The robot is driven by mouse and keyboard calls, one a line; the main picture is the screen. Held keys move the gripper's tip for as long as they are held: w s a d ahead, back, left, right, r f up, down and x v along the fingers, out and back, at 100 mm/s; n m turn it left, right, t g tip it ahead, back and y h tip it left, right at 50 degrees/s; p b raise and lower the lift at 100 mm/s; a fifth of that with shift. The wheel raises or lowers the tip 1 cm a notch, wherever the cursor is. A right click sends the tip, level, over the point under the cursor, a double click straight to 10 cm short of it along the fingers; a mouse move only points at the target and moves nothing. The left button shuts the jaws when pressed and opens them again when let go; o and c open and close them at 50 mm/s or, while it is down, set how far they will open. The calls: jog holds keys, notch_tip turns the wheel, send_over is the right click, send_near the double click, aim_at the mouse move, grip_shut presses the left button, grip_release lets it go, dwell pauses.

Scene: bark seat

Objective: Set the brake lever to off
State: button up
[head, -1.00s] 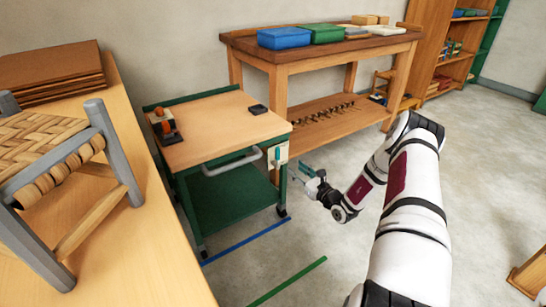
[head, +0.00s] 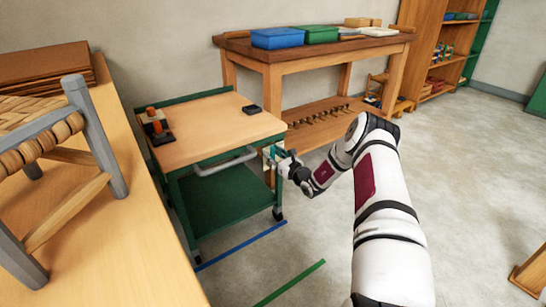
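The green cart with a wooden top (head: 215,128) stands beside the long table. A pale panel (head: 268,160) is fixed at its front right corner, where the brake lever, a small teal part in the earlier frame, sits. My gripper (head: 272,155) is right at this panel, reaching in from the right, and its fingers overlap it. The lever is mostly hidden behind or between the fingers, so its position is unclear. I cannot tell whether the fingers touch it or are closed on it.
A grey handle bar (head: 225,162) runs along the cart's front, left of the gripper. A workbench (head: 310,50) with bins stands behind. A wooden table (head: 130,240) with a woven seat (head: 30,120) is at left. The floor ahead is clear, with blue and green stripes.

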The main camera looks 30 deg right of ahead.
jog(key=shift+w, duration=0.2)
jog(key=shift+c, duration=0.4)
grip_shut()
